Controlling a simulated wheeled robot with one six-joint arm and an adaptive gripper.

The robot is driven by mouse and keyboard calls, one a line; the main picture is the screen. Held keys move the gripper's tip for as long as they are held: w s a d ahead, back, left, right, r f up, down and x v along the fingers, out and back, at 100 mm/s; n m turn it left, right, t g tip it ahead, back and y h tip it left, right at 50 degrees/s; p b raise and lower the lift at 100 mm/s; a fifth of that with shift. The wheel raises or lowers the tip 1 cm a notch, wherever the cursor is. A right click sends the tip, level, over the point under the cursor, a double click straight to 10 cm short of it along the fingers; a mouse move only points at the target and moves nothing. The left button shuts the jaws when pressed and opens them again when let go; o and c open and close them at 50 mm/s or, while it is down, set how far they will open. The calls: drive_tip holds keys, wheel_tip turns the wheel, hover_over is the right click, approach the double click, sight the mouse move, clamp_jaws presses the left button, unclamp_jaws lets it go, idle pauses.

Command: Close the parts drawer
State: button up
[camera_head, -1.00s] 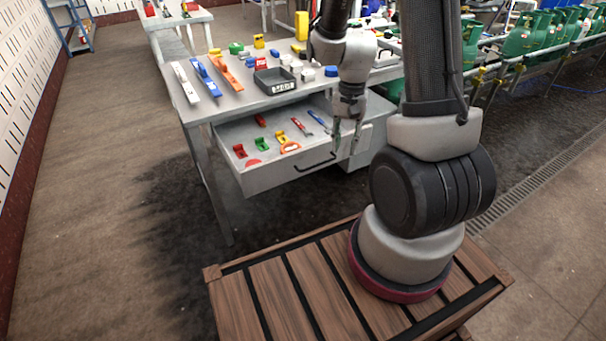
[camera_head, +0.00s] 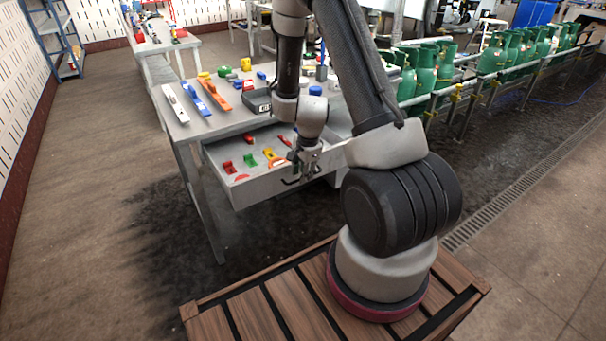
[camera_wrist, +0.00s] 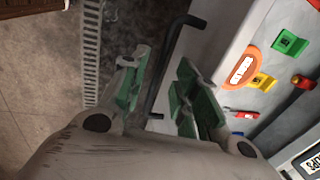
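The parts drawer (camera_head: 252,190) is pulled out from under the grey workbench and holds red, green and yellow parts. Its dark bar handle (camera_head: 290,182) is on the front. My gripper (camera_head: 304,164) is at the front edge of the drawer, by the handle. In the wrist view the drawer front (camera_wrist: 222,42) is at the right, and the handle (camera_wrist: 172,58) runs between my two green-padded fingers. The fingers of my gripper (camera_wrist: 160,92) are apart and open, with gaps to the bar. I cannot tell how deep the bar sits between them.
The workbench top (camera_head: 205,125) carries coloured parts and a black tray (camera_head: 257,101). A conveyor with green cylinders (camera_head: 425,72) runs at the back right. A wooden slatted platform (camera_head: 250,318) is in front, and the floor to the left is clear.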

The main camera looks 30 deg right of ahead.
drive_tip(key=shift+f, duration=0.45)
clamp_jaws()
drive_tip(key=shift+w, duration=0.1)
